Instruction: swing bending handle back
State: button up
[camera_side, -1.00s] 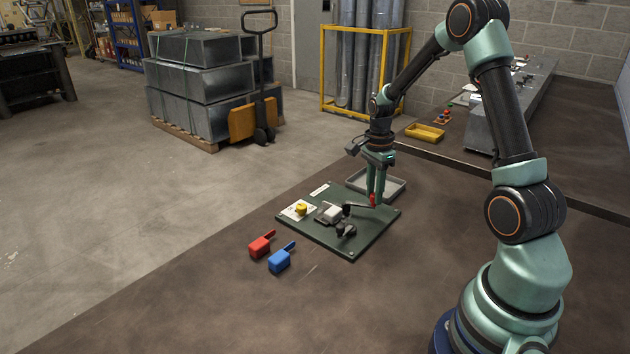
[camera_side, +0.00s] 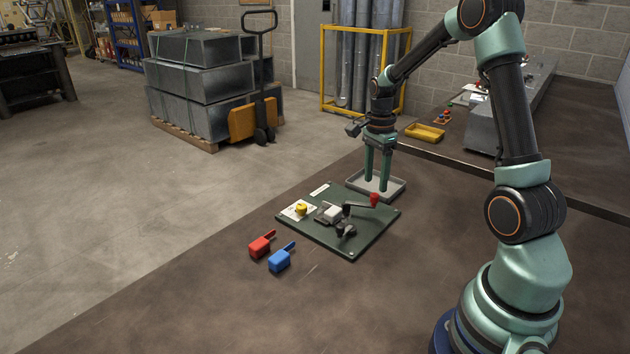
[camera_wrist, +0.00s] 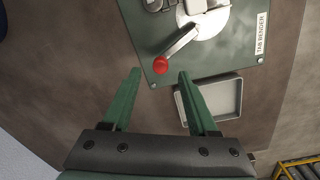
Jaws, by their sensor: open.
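The bending handle (camera_side: 358,206) is a dark lever with a red knob (camera_side: 375,198) at its end, on the green tab bender board (camera_side: 372,236). It points to the right in the side view. In the wrist view the red knob (camera_wrist: 160,65) lies ahead of the fingertips, with the lever (camera_wrist: 181,41) running up to a pale round hub. My gripper (camera_side: 377,188) is open and empty, its fingers pointing down behind the knob, over the grey tray. In the wrist view the two green fingers of my gripper (camera_wrist: 159,74) stand wide apart, with nothing between them.
The grey tray (camera_side: 397,190) lies just behind the board. A yellow knob (camera_side: 301,208) sits on a white plate at the board's left. A red block (camera_side: 262,244) and a blue block (camera_side: 281,259) with handles lie in front. The bench around them is clear.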

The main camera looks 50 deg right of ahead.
notch_tip(320, 180, up, 8)
jog(key=shift+f, duration=0.15)
jog(key=shift+w, duration=0.1)
jog(key=s+a+r+n+t, duration=0.2)
jog(key=a+n, duration=0.5)
jog(key=s+a+r+n+t, duration=0.2)
jog(key=s+a+n, duration=0.1)
jog(key=a+n, duration=0.4)
jog(key=s+a+r+n+t, duration=0.2)
jog(key=a+n, duration=0.6)
jog(key=shift+s+r, duration=0.15)
jog(key=shift+r, duration=0.15)
